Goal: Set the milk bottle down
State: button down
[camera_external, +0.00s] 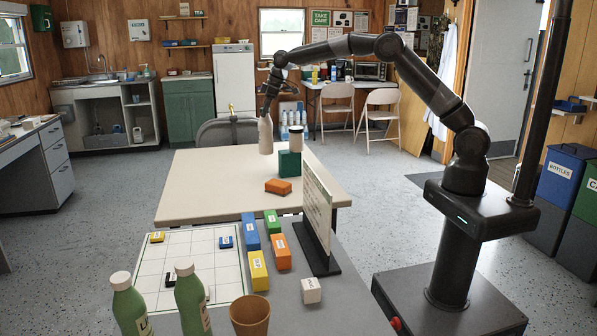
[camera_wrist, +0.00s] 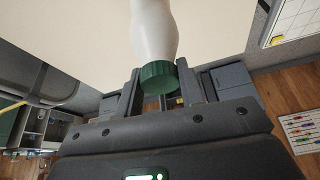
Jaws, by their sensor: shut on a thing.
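The milk bottle (camera_external: 265,137) is white and hangs upright below my gripper (camera_external: 267,108), over the far part of the pale table (camera_external: 200,185). In the wrist view the white bottle (camera_wrist: 154,30) has a green cap (camera_wrist: 158,78), and my gripper (camera_wrist: 158,84) is shut on the bottle at its cap end. I cannot tell whether the bottle's base touches the tabletop.
A nearer grey table carries a white upright board (camera_external: 315,205), several coloured blocks, a gridded sheet (camera_external: 185,258), green bottles (camera_external: 192,303) and a brown cup (camera_external: 250,315). A chair (camera_external: 226,132) stands behind.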

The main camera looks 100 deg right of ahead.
notch_tip(320, 180, up, 11)
jog(key=s+a, duration=0.4)
jog(key=s, duration=0.5)
jog(key=s+a+m, duration=0.1)
jog(key=s+a, duration=0.3)
jog(key=s, duration=0.6)
jog(key=s+a, duration=0.4)
jog(key=s, duration=0.5)
notch_tip(320, 180, down, 11)
jog(key=w+a+f, duration=0.6)
jog(key=w+f, duration=0.3)
jog(key=f, duration=0.2)
jog(key=shift+w+a, duration=0.25)
jog(key=shift+w, duration=0.15)
jog(key=shift+f, duration=0.15)
